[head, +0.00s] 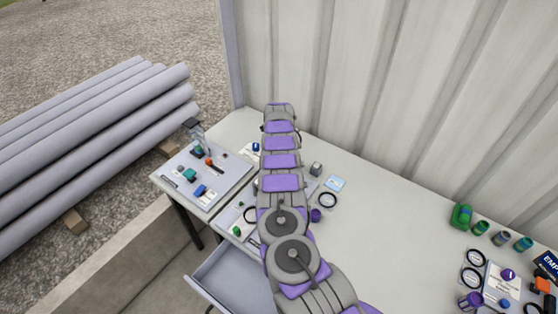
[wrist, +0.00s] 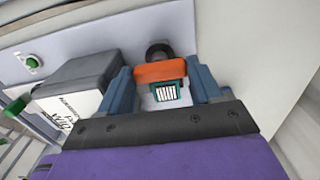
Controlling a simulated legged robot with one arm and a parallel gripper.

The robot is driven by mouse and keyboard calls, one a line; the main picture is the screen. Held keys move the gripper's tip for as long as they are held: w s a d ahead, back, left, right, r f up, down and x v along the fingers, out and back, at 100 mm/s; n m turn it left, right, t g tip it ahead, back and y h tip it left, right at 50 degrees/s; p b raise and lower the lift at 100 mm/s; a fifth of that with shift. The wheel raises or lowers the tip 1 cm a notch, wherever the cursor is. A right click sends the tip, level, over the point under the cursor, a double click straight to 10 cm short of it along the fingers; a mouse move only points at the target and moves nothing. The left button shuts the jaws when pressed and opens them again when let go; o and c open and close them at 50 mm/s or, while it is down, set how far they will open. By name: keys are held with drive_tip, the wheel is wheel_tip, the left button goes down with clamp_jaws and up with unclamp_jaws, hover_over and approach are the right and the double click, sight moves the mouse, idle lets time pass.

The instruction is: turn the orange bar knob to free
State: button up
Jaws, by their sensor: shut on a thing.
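The orange bar knob (wrist: 160,72) is in the upper middle of the wrist view, with a dark round part behind it and a teal piece with white stripes in front of it. My gripper (wrist: 166,80) has its blue-grey fingers on either side of the orange bar and is shut on it. In the head view my arm reaches toward the back wall and hides the gripper and this knob. The knob's marked position cannot be read.
A dark grey box (wrist: 85,80) with a white printed label stands left of the fingers. A green button (wrist: 32,62) is farther left. A panel (head: 232,182) with small fittings lies at the table's left. Bare tabletop (head: 390,205) lies right of my arm.

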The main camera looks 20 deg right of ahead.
drive_tip(key=shift+w+a+r, duration=0.1)
drive_tip(key=shift+w+r, duration=0.05)
drive_tip(key=shift+w, duration=0.05)
drive_tip(key=o, duration=0.9)
drive_tip(key=shift+o, duration=0.8)
wheel_tip(320, 180, up, 17)
drive_tip(key=p, duration=0.1)
drive_tip(key=shift+p, duration=0.35)
